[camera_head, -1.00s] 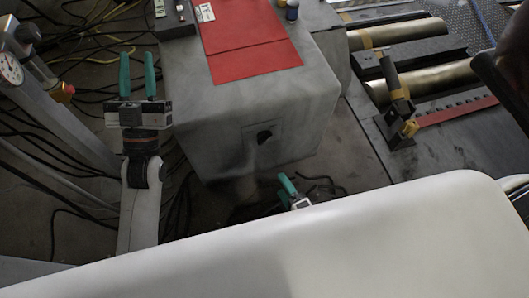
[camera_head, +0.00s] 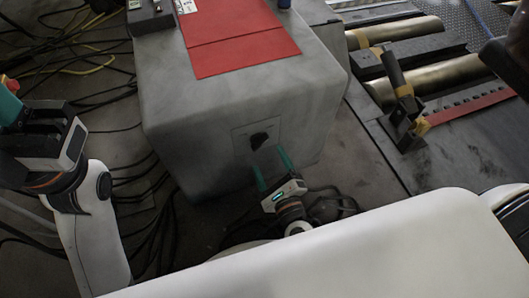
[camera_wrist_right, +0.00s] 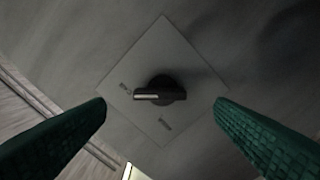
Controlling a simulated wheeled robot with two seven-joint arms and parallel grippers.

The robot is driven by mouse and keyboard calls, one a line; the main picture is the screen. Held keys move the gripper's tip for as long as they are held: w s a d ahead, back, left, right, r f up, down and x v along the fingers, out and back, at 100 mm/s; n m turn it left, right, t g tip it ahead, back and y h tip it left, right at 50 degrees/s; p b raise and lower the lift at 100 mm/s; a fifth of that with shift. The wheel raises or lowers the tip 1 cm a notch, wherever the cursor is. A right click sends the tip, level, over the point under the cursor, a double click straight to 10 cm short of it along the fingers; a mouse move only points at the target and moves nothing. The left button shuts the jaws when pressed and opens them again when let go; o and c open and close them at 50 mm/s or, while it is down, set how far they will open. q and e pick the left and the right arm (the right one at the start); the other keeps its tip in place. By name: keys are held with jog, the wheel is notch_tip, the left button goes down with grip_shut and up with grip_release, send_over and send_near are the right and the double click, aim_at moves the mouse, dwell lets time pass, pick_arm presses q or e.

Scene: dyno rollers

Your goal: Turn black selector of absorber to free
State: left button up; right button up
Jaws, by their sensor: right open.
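The black selector (camera_head: 259,140) sits on a square plate (camera_head: 240,133) on the front face of the grey absorber box (camera_head: 190,125). In the right wrist view the selector (camera_wrist_right: 168,90) has a white pointer mark facing left. Two small labels on the plate, left of and below the knob, are too blurred to read. My right gripper (camera_head: 266,154) is open, its green fingers pointing at the plate just below the selector. In the wrist view its fingers (camera_wrist_right: 160,102) stand left and right of the knob, apart from it. My left gripper (camera_head: 10,105) is cut off at the left edge.
A red sheet (camera_head: 240,40) lies on top of the box. Gold rollers (camera_head: 420,80) and a black lever (camera_head: 395,75) with yellow parts stand at the right. Cables (camera_head: 150,190) lie on the floor beside the box.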

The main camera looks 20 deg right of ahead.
aim_at(262, 145)
jog(key=shift+w, duration=2.2)
jog(key=shift+c, duration=0.4)
jog(key=c, duration=0.9)
